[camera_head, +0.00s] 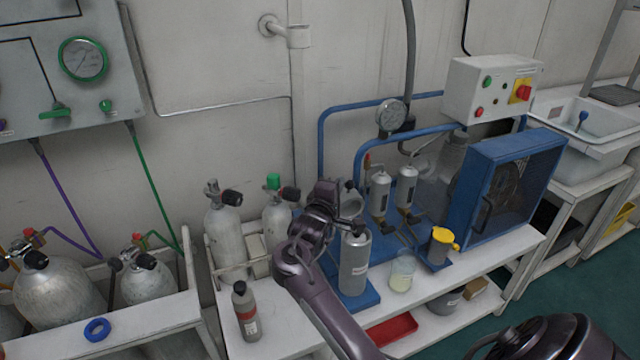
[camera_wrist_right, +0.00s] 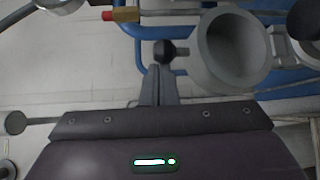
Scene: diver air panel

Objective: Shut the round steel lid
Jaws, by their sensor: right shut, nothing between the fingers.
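A grey steel cylinder (camera_head: 354,270) stands upright on a blue base on the bench. A round grey piece, which looks like the steel lid (camera_head: 350,203), stands tilted above and behind its top, partly hidden by my gripper. In the right wrist view a round, hollow grey steel part (camera_wrist_right: 234,50) shows its dark inside, with a black ball knob (camera_wrist_right: 164,52) on a short stem beside it. I cannot tell whether this is the lid or the cylinder mouth. My right gripper (camera_head: 343,220) is shut and empty, its fingertips (camera_wrist_right: 160,72) close to the knob; contact is unclear.
Gas bottles (camera_head: 226,238) stand left of my right arm, and a small grey bottle (camera_head: 246,312) stands in front. Blue pipes, small filters (camera_head: 381,192) and a blue fan housing (camera_head: 510,185) crowd the right. A glass jar (camera_head: 402,272) stands close right of the cylinder.

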